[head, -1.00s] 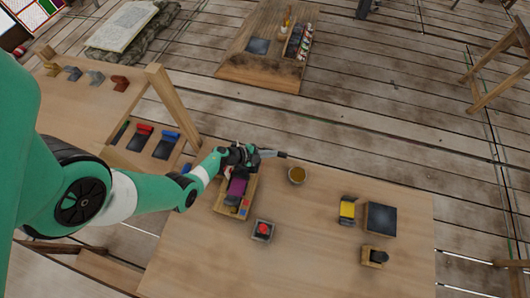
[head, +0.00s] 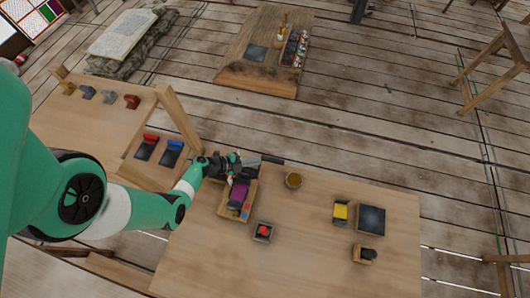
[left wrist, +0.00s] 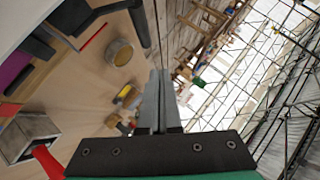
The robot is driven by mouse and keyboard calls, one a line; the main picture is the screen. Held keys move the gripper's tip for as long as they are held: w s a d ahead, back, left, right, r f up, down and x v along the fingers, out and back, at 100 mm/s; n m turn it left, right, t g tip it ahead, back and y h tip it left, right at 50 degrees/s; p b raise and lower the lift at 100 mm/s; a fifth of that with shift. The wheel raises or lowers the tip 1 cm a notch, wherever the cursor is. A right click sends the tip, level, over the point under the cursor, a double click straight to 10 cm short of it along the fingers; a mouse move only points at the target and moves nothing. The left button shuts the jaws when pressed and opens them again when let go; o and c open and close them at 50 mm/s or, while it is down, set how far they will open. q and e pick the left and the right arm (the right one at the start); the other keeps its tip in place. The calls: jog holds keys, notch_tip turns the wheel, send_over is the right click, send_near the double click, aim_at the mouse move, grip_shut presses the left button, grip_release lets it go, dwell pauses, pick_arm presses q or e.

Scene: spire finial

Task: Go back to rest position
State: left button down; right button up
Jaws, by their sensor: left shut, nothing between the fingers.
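My left gripper (head: 270,160) is above the far left part of the wooden table (head: 290,245). It points to the right in the head view. Its fingers are together with nothing between them, and the closed fingers also show in the left wrist view (left wrist: 158,100). A wooden tray (head: 224,212) with a purple item (head: 238,193) and small coloured blocks lies just below the gripper. My right gripper does not show in either view.
A wooden rack (head: 180,122) stands at the left. The table's middle front is clear.

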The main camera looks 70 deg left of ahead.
pick_arm(q)
jog(key=v, duration=0.2)
jog(key=shift+s+a+r, duration=0.1)
jog(key=shift+s+r, duration=0.1)
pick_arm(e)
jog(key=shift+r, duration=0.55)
